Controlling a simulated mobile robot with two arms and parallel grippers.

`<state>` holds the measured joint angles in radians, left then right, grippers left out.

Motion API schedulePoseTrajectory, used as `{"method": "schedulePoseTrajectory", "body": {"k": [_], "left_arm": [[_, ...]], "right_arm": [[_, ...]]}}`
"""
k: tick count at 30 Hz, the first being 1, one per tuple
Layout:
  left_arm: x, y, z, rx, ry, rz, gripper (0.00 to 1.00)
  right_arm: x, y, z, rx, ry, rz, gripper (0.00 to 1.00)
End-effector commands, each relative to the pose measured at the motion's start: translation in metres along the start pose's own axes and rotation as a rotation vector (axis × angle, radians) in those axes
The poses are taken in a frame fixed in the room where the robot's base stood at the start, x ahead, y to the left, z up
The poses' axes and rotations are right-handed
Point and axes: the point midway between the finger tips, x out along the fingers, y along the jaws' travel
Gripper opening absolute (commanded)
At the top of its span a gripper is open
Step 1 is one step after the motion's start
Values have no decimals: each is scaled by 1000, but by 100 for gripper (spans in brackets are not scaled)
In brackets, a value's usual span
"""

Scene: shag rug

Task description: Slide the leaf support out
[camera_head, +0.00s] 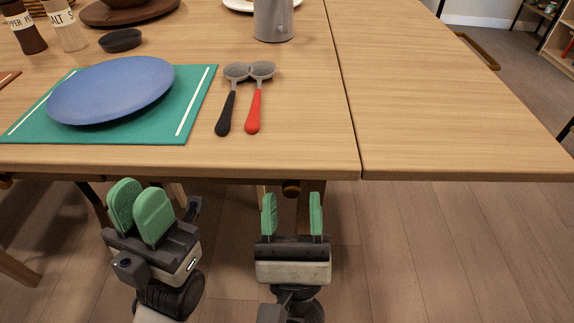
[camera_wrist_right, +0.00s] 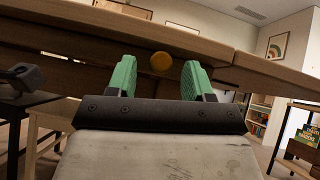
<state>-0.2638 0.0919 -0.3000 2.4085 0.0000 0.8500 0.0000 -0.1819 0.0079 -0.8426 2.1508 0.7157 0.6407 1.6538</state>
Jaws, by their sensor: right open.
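The table (camera_head: 300,110) has a leaf (camera_head: 440,110) on its right, level with the main top along a thin seam. Under the front edge, a round wooden knob (camera_head: 291,188) shows, likely the end of the leaf support; the rest is hidden beneath the top. In the right wrist view the knob (camera_wrist_right: 161,62) appears orange, between the fingertips and beyond them. My right gripper (camera_head: 292,200) is open and empty, in front of and below the table edge, its green fingers pointing at the knob.
On the table are a blue plate (camera_head: 110,90) on a green placemat (camera_head: 200,95), two spoons with black (camera_head: 226,115) and red (camera_head: 254,110) handles, a grey mug (camera_head: 273,20) and shakers (camera_head: 66,28). The floor (camera_head: 450,250) at the right is clear.

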Motion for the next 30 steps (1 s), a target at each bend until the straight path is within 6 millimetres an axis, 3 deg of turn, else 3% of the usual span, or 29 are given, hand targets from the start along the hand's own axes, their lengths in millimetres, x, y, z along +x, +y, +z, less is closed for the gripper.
{"method": "schedulePoseTrajectory", "body": {"k": [13, 23, 30], "left_arm": [[-4, 0, -3, -3, -20, -8, 23], [-4, 1, -3, -3, -20, -8, 23], [-4, 1, -3, -3, -20, -8, 23]], "right_arm": [[4, -3, 6, 1, 0, 2, 51], [4, -3, 6, 0, 0, 2, 2], [5, -3, 5, 0, -1, 2, 0]]}}
